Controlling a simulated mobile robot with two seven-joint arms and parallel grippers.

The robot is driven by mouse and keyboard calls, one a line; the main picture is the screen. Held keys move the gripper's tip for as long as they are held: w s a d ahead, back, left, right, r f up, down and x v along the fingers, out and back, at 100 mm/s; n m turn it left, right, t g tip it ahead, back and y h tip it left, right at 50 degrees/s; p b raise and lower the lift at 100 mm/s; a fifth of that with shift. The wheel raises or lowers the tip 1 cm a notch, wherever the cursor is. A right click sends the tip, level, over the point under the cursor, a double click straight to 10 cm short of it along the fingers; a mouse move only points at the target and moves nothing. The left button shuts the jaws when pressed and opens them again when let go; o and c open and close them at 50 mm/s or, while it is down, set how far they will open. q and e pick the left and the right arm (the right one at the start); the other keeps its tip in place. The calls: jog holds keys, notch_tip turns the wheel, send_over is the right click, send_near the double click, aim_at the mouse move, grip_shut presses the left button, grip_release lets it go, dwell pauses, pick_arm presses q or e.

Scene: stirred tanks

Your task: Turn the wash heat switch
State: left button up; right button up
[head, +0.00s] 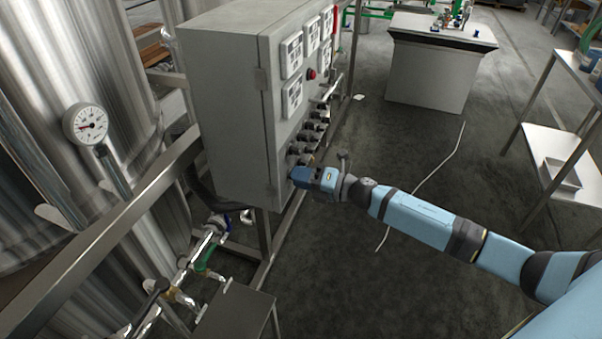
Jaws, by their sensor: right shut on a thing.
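The grey control cabinet (222,118) stands left of centre, with its panel face turned to the right. Several black rotary switches (312,133) sit in rows on the lower part of that face. My right gripper (296,174) is at the lowest, nearest part of the switch rows, its tips against the panel. It is shut on a switch there, which the blue gripper body hides. I cannot read the switch labels or the position of the held switch. My left gripper is not in view.
Displays (292,55) and a red button (311,74) sit above the switches. A steel tank with a gauge (86,124), a rail and valve pipes (207,245) fill the left. A white cable (440,165) lies on the open floor. A shelf (548,150) stands right.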

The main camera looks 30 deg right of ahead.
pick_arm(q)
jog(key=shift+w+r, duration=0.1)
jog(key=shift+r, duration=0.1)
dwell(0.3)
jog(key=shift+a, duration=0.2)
pick_arm(e)
jog(key=o, duration=0.9)
jog(key=shift+d, duration=0.1)
pick_arm(q)
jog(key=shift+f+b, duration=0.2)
jog(key=shift+b, duration=0.1)
pick_arm(e)
jog(key=v, duration=1.3)
jog(key=shift+s+d, duration=0.2)
jog(key=shift+s, duration=0.1)
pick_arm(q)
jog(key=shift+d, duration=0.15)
